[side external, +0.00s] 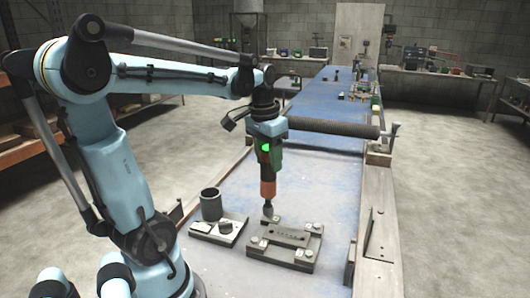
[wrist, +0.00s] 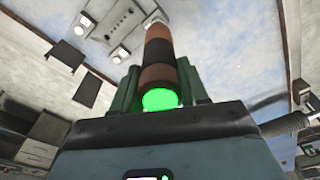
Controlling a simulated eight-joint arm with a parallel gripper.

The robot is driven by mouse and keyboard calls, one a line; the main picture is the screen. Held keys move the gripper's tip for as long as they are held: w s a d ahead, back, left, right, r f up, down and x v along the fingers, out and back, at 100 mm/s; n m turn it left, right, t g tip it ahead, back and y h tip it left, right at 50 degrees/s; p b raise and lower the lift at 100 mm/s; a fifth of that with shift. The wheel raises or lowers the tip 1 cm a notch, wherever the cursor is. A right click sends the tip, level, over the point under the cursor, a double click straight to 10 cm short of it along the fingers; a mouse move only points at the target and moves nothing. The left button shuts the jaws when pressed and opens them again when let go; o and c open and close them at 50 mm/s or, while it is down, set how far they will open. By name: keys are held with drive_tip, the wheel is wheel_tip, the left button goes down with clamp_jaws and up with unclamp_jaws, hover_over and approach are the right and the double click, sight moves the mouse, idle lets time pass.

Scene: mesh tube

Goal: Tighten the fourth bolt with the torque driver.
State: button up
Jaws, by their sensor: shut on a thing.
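The torque driver (side external: 268,188), with an orange and black body, hangs upright in my gripper (side external: 266,155). My gripper is shut on it, and a green light glows at the grip. In the wrist view the driver (wrist: 158,58) stands between the green fingers. Its dark lower end is at the back-left corner of the grey fixture (side external: 285,262); I cannot tell whether it touches the bolt there, which is mostly hidden. Other bolts show at the back-right (side external: 316,228), front-left (side external: 255,241) and front-right (side external: 300,254) corners. A slotted plate (side external: 287,235) lies between them.
Left of the fixture, a small tray (side external: 203,229) carries a dark open cylinder (side external: 211,204) and a low round piece (side external: 226,227). A dark roller (side external: 335,128) crosses the blue conveyor behind. A raised rail (side external: 381,225) runs along the right. Blue surface between fixture and roller is clear.

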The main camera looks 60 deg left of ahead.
drive_tip(key=shift+f, duration=0.7)
idle(1.9)
drive_tip(key=shift+r, duration=0.15)
drive_tip(key=shift+r, duration=2.95)
